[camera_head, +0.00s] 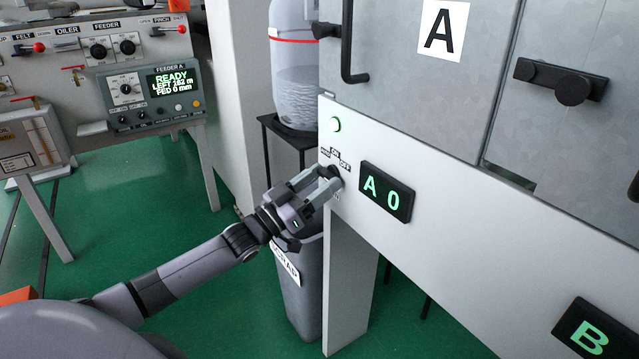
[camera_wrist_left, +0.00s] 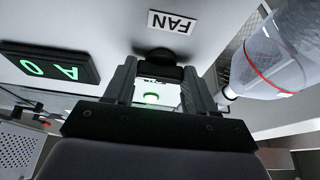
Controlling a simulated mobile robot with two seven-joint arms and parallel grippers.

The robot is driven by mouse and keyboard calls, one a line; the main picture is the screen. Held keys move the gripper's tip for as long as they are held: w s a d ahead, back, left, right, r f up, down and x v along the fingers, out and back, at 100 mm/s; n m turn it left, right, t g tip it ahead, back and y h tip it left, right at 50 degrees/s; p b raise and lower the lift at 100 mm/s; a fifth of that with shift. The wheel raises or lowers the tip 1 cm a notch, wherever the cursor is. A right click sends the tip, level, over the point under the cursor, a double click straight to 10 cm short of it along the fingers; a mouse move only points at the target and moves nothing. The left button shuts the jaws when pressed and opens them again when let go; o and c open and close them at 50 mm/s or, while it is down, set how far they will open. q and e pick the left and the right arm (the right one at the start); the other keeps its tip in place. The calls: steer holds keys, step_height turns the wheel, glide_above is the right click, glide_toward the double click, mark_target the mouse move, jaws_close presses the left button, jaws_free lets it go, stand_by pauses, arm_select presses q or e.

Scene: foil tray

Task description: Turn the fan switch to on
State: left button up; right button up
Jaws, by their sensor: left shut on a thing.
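The fan switch (camera_head: 333,172) is a dark knob on the white panel below the door marked A. My left gripper (camera_head: 321,182) is at the panel, shut on the knob. In the left wrist view the black knob (camera_wrist_left: 158,66) sits between the fingertips of the left gripper (camera_wrist_left: 160,75), near the FAN label (camera_wrist_left: 172,22). The fingers cover part of the knob, so I cannot tell which label it points to. My right gripper is in neither view.
A green lamp (camera_head: 336,125) glows above the switch. A dark display reading A 0 (camera_head: 386,192) is close to its right. A grey bin (camera_head: 300,290) stands below, and a clear bottle (camera_head: 295,95) on a black stand is behind the panel's left edge.

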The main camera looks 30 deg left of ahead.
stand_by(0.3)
arm_select(q)
steer(key=o, duration=1)
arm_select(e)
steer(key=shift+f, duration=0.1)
arm_select(q)
steer(key=shift+o, duration=0.2)
steer(key=v, duration=0.7)
steer(key=shift+p, duration=0.45)
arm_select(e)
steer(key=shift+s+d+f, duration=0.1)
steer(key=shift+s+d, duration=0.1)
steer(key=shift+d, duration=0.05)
arm_select(q)
steer(key=shift+a+f, duration=0.1)
steer(key=shift+s, duration=0.1)
